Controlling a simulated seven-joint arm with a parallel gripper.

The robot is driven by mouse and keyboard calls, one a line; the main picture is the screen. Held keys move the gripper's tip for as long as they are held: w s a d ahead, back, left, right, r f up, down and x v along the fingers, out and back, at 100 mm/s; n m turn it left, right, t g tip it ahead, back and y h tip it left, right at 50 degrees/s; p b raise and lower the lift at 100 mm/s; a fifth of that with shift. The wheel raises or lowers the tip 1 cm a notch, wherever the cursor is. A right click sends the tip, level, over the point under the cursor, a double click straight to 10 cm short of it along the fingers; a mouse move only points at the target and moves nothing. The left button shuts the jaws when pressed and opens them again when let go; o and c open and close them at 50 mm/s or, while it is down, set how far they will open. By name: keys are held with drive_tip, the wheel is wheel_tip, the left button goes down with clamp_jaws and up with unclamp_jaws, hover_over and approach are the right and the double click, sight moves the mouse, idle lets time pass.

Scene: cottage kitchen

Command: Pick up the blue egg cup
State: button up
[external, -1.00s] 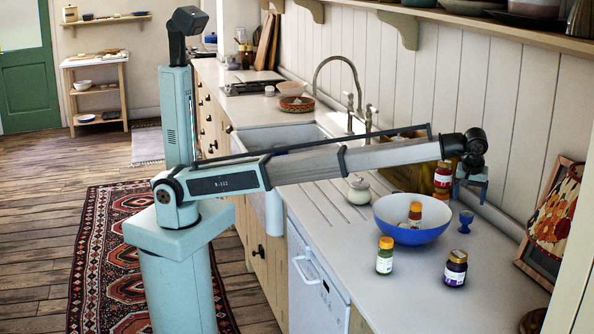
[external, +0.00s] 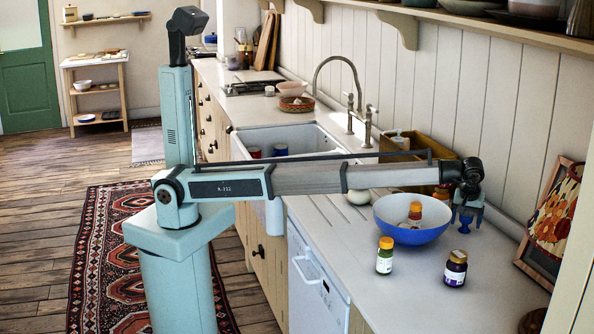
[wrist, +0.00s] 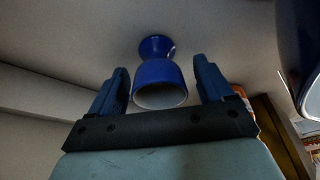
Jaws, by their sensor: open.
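The blue egg cup (external: 465,222) stands on the counter just right of the blue-and-white bowl in the external view. In the wrist view the egg cup (wrist: 160,80) shows its foot and its pale open rim. My gripper (external: 467,215) is lowered over the egg cup. In the wrist view the two fingers of my gripper (wrist: 163,85) are open, one on each side of the cup, with a gap on both sides. No contact shows.
A yellow-lidded jar (external: 385,254) and a dark jar (external: 455,268) stand in front. A wooden crate (external: 425,150) is behind.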

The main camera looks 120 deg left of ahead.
drive_tip(key=c, duration=1.1)
drive_tip(key=shift+r, duration=0.1)
